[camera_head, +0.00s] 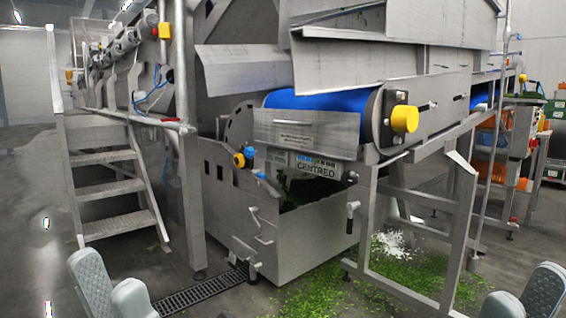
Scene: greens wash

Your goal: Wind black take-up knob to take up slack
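My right gripper (524,297) is at the bottom right, also with fingers apart and empty. Both are well away from the conveyor end.
A steel bin (312,240) stands under the belt end. Metal steps (112,188) are at the left. Frame legs (458,225) stand at the right. Green scraps (325,290) and a white pile (393,243) lie on the floor. A drain grate (205,290) runs in front.

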